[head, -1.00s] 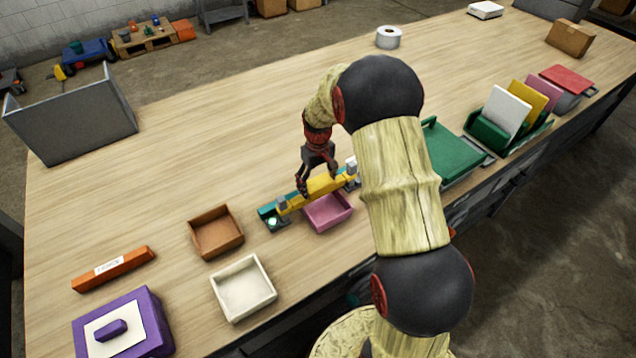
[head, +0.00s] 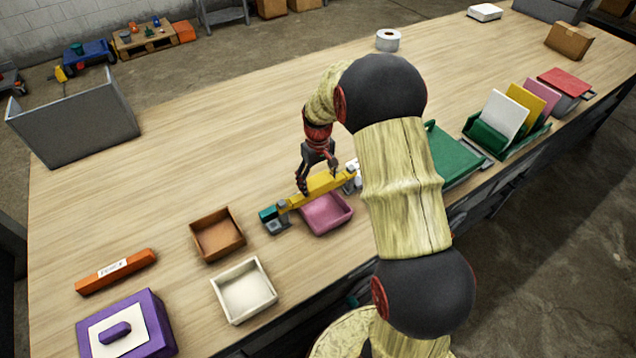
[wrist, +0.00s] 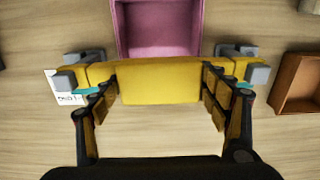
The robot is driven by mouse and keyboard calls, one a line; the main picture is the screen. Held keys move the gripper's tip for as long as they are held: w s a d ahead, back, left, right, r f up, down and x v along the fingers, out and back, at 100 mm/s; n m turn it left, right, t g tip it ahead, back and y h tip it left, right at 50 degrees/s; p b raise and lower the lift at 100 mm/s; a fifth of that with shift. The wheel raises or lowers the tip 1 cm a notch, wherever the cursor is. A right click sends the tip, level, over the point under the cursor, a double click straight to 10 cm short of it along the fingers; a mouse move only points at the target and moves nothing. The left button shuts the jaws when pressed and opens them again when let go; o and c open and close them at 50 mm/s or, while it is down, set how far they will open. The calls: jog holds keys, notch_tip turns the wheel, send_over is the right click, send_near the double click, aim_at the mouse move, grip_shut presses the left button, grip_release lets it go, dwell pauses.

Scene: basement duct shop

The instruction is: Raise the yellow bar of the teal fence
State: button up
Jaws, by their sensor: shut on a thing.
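The yellow bar (head: 325,184) of the teal fence lies across the middle of the bench, between grey brackets at its two ends. A teal end of the fence (head: 267,213) shows at the bar's left end in the head view. My gripper (head: 318,185) reaches down from above and is shut on the bar's raised middle part. In the wrist view the yellow bar (wrist: 160,82) sits between my gripper's two fingers (wrist: 160,88), and small teal parts show near both ends. Most of the fence is hidden under the bar.
A pink tray (head: 327,212) stands right in front of the fence. A brown tray (head: 217,236) and a white tray (head: 244,290) stand to the left. A green thing (head: 452,155) lies right of my arm. The bench behind the fence is clear.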

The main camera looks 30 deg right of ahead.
aim_at(318, 180)
jog(key=shift+w+r, duration=0.1)
jog(key=shift+r, duration=0.6)
jog(key=shift+f, duration=0.1)
jog(key=shift+w, duration=0.1)
jog(key=o, duration=1.7)
jog(key=shift+s, duration=0.2)
notch_tip(318, 180, up, 12)
jog(key=shift+f, duration=0.1)
